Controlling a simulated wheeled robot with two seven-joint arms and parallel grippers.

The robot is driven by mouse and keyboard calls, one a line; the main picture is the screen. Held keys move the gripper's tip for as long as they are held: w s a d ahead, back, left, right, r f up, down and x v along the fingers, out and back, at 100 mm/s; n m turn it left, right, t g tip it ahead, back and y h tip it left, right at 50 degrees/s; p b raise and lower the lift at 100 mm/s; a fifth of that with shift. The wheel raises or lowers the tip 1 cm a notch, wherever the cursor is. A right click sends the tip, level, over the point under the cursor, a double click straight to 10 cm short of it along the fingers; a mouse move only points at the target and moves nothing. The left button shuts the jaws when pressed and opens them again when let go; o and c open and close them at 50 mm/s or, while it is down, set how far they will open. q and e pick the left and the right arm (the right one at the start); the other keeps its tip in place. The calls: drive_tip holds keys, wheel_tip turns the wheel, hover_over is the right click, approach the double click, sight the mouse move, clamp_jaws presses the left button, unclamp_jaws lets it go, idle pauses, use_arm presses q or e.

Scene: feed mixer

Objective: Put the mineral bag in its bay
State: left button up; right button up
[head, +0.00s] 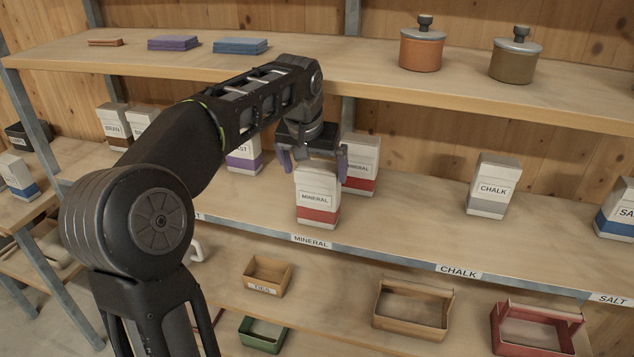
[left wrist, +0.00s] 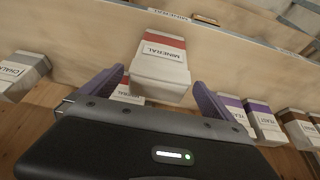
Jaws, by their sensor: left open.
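A white mineral bag (head: 317,196) with a red band stands upright near the front edge of the middle shelf, just behind the MINERAL label (head: 311,241). It also shows in the left wrist view (left wrist: 162,65). A second mineral bag (head: 362,168) stands behind it to the right, partly hidden, and shows between my fingers in the wrist view. My left gripper (head: 313,168) is open at the top of the front bag, with one purple finger on each side. The wrist view shows gaps between the fingers and the bag. My right gripper is not in view.
A chalk bag (head: 493,187) and a salt bag (head: 619,208) stand to the right on the same shelf. A purple-banded bag (head: 245,157) stands left. The upper shelf (head: 340,85) overhangs behind my gripper. Bare shelf lies between the mineral and chalk bags.

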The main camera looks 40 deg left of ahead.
use_arm(q)
drive_tip(key=shift+v, duration=1.85)
drive_tip(key=shift+f, duration=0.15)
